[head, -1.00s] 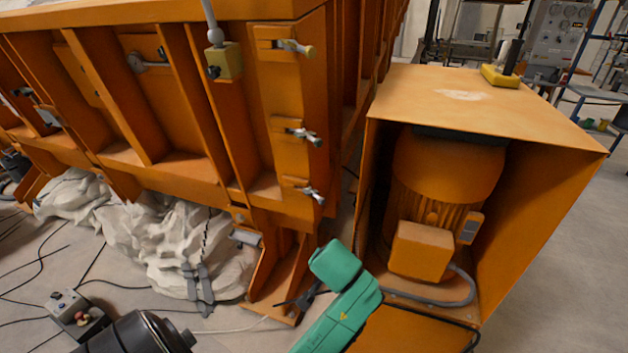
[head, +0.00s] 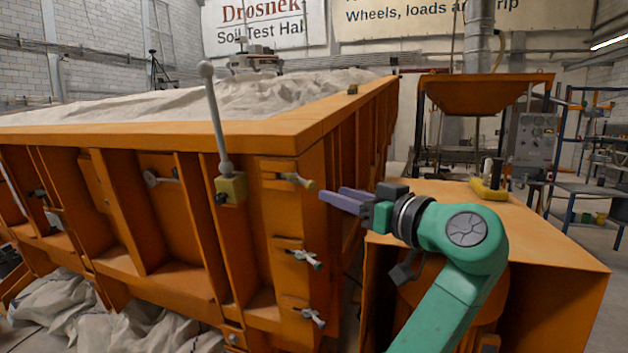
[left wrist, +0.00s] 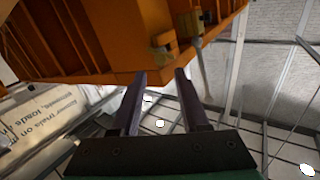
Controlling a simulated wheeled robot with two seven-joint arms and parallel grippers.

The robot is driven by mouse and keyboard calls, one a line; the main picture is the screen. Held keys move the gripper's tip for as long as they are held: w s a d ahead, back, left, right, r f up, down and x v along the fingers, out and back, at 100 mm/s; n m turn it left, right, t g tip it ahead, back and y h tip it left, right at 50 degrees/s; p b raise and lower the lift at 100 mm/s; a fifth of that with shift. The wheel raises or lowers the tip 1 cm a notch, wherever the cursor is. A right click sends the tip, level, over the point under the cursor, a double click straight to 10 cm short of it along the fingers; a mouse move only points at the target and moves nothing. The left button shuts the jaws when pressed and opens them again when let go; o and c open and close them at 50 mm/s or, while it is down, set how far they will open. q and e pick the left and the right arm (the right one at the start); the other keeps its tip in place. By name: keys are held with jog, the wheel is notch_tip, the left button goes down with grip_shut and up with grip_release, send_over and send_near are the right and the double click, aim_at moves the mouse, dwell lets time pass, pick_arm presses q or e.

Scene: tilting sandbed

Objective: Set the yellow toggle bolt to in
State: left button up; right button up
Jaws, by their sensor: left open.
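The yellow toggle bolt (head: 298,181) is the top one of three on the orange corner plate of the sandbed. Its handle sticks out to the right and ends in a yellow tip. It seems to show in the left wrist view (left wrist: 162,42), upside down and nearly end-on. Whether it stands in or out is unclear. My left gripper (head: 332,195), with purple fingers, is open and empty, just right of the tip in the head view. In the left wrist view, the fingers (left wrist: 160,76) stand apart below the bolt with a gap to it. My right gripper is out of view.
Two more toggle bolts, a middle one (head: 304,259) and a lower one (head: 312,318), sit below. A tall ball-topped lever (head: 216,115) rises from a yellow block (head: 231,188) to the left. The orange motor housing (head: 545,235) stands close on the right, behind my arm.

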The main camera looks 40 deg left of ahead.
aim_at(313, 187)
pick_arm(q)
jog(key=p+x, duration=0.2)
jog(key=x, duration=0.5)
jog(key=shift+a+r, duration=0.15)
jog(key=shift+a, duration=0.15)
jog(key=shift+w+a, duration=0.1)
jog(key=shift+a, duration=0.2)
jog(key=shift+d, duration=0.1)
jog(key=c, duration=0.7)
grip_shut()
